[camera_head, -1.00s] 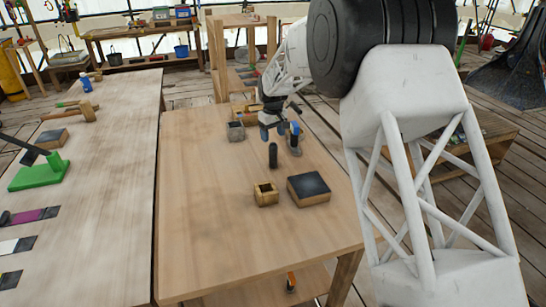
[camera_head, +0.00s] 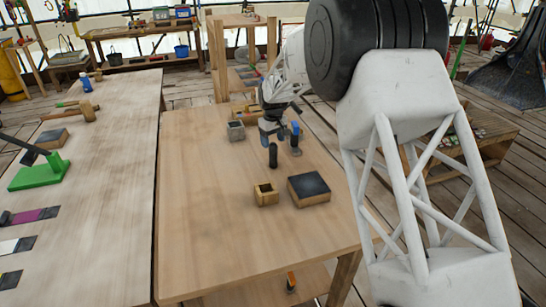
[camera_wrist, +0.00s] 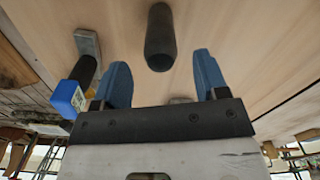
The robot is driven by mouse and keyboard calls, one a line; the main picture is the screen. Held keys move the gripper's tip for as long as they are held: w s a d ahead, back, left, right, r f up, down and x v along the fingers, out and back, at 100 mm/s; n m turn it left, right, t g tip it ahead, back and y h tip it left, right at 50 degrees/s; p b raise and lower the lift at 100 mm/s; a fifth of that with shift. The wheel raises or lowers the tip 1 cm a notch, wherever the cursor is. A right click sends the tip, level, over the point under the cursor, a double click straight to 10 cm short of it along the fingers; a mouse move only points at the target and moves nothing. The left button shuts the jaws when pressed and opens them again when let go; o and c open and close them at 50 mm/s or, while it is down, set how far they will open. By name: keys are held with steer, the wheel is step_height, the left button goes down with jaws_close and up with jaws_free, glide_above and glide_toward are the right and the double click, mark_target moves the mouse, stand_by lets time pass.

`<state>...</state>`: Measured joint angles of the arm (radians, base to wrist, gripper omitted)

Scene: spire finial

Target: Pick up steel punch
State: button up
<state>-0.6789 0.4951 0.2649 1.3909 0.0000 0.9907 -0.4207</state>
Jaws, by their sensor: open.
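The steel punch appears to be the dark upright cylinder (camera_head: 273,156) on the wooden table, behind the small wooden box. In the wrist view this dark cylinder (camera_wrist: 159,40) lies just beyond the fingertips, centred on the gap between them. My gripper (camera_head: 272,130) has blue fingers and hovers close to the cylinder on its far side in the head view. In the wrist view my gripper (camera_wrist: 161,75) is open, with nothing between its fingers.
A blue-topped tool on a grey base (camera_head: 296,140) stands close on the right; its blue end (camera_wrist: 68,98) is beside the left finger in the wrist view. An open wooden box (camera_head: 266,196) and a dark-topped block (camera_head: 309,189) stand nearer. The table's left part (camera_head: 205,200) is clear.

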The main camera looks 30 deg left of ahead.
mark_target(273, 151)
steer(key=shift+f, duration=0.1)
steer(key=shift+s+f, duration=0.1)
steer(key=shift+f, duration=2.4)
steer(key=shift+c, duration=0.5)
steer(key=c, duration=0.9)
steer(key=shift+c, duration=0.5)
steer(key=shift+r, duration=0.15)
steer(key=shift+r, duration=4.9)
